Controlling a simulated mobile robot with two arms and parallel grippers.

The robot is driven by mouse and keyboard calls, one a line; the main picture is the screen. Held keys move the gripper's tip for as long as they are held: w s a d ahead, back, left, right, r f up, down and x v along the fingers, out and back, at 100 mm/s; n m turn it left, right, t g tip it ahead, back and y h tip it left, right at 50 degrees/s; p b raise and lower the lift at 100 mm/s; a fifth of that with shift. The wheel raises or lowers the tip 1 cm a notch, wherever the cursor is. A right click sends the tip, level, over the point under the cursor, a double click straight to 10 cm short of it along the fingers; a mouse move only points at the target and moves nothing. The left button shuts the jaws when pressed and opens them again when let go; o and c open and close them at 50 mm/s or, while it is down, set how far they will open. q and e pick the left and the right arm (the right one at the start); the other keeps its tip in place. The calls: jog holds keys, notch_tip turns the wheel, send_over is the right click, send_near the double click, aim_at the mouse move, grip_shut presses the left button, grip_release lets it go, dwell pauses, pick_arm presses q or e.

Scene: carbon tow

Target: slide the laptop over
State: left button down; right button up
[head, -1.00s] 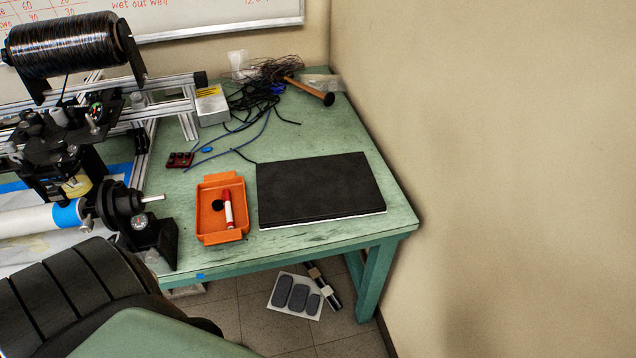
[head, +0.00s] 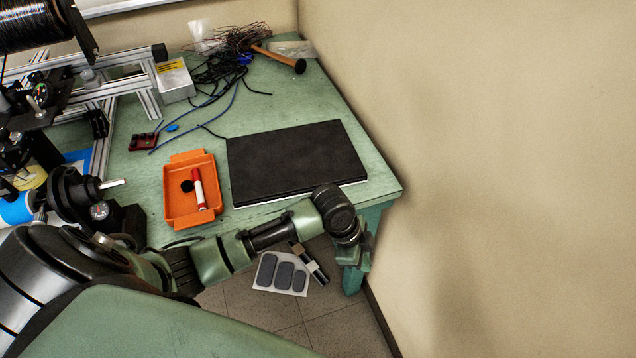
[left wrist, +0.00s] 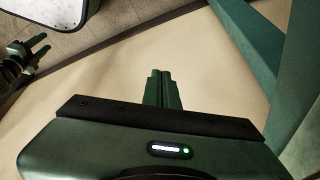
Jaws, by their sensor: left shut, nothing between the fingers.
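The laptop (head: 295,162) is a closed black slab lying flat on the green table, right of the orange tray, with a pale lower edge along its front. My left arm reaches across the table's front from the left. My left gripper (head: 354,258) points down past the table's front right corner, in front of the laptop and apart from it. In the left wrist view the left gripper's fingers (left wrist: 164,88) are together and empty, with the wall behind them. The laptop does not show there. A small dark pronged shape at that view's left edge may be my right gripper; its jaws are unclear.
The orange tray (head: 176,213) holds a red marker (head: 199,189). Cables and a hammer (head: 283,60) lie behind the laptop. The winding rig (head: 60,100) stands at the left. The wall (head: 480,150) rises close along the table's right side. A green table leg (head: 376,222) stands near the gripper.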

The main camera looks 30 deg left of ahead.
aim_at(319, 184)
pick_arm(q)
jog(key=w+a+r+m+g, duration=0.1)
jog(key=a+r+m, duration=0.2)
jog(key=r, duration=0.2)
jog(key=w+a+r+m+g+y, duration=0.1)
jog(key=a+r+m, duration=0.2)
jog(key=r, duration=0.3)
jog(key=w+a+r+m+g, duration=0.1)
jog(key=w+a+r+m, duration=0.1)
jog(key=a+r+m, duration=0.2)
jog(key=shift+a+r+y+b, duration=0.2)
jog(key=shift+r+y+b, duration=0.15)
jog(key=shift+r, duration=0.6)
jog(key=a+r+m+g, duration=0.1)
jog(key=a+r+m, duration=0.1)
jog(key=a+r, duration=0.4)
jog(key=x, duration=0.3)
jog(key=d+x, duration=0.1)
jog(key=x, duration=0.5)
jog(key=shift+w+d+f+p, duration=0.2)
jog(key=shift+d+f+p, duration=0.05)
jog(key=shift+d+p, duration=0.2)
jog(key=shift+w+a+r, duration=0.2)
jog(key=shift+w+a, duration=0.8)
jog(key=shift+w, duration=0.05)
jog(key=shift+w+a, duration=0.4)
jog(key=shift+a, duration=0.15)
